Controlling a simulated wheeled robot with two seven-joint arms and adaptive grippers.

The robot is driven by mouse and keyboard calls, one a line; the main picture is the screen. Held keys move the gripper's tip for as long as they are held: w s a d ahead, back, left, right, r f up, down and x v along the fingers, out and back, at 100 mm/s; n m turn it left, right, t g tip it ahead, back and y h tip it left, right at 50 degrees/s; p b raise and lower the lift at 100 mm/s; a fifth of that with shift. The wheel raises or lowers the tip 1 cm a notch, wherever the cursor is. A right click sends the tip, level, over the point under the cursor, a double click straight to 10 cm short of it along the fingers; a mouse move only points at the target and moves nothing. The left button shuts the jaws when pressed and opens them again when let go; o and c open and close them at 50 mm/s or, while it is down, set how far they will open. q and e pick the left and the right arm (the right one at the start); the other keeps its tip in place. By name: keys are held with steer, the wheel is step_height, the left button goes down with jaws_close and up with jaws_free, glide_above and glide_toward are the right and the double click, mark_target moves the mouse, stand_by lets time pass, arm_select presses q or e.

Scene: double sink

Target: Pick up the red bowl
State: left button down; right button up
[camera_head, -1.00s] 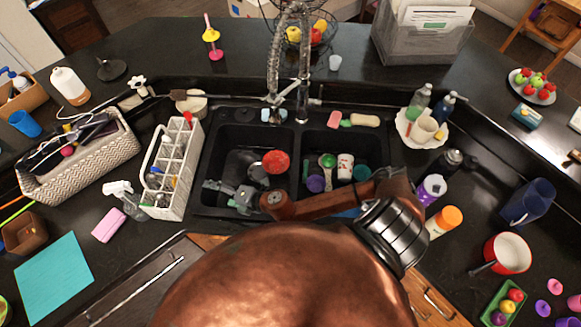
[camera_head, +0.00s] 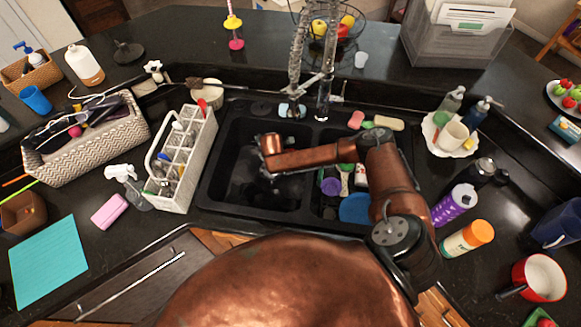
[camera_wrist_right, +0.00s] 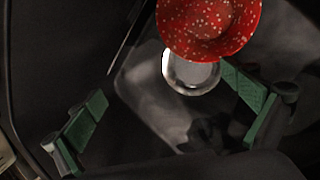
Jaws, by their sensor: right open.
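The red bowl (camera_wrist_right: 208,25), speckled with white, shows at the top of the right wrist view, cut off by the frame edge. It is in the left basin (camera_head: 232,150) of the double sink; in the head view my right arm hides it. My right gripper (camera_wrist_right: 166,88) is open and empty, its two green-padded fingers wide apart. The bowl lies beyond the fingertips, nearer the right finger, and I see no contact. In the head view this gripper is mostly hidden below my wrist in the left basin. My left gripper is not in view.
A round shiny metal piece (camera_wrist_right: 190,72) lies by the bowl. The right basin holds a purple cup (camera_head: 331,186) and other dishes. The faucet (camera_head: 325,75) stands behind the basins. A white caddy (camera_head: 182,160) stands left of the sink.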

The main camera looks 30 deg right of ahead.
steer(key=s+d+f+g, duration=0.1)
steer(key=d+f, duration=0.1)
steer(key=s+d+f+g+h+b, duration=0.1)
steer(key=d+f+g, duration=0.1)
steer(key=d+f, duration=0.1)
steer(key=s+d+f+m+g+b, duration=0.1)
steer(key=d+f, duration=0.2)
steer(key=shift+g, duration=0.3)
steer(key=shift+s, duration=0.1)
steer(key=shift+r, duration=0.1)
steer(key=c, duration=1.1)
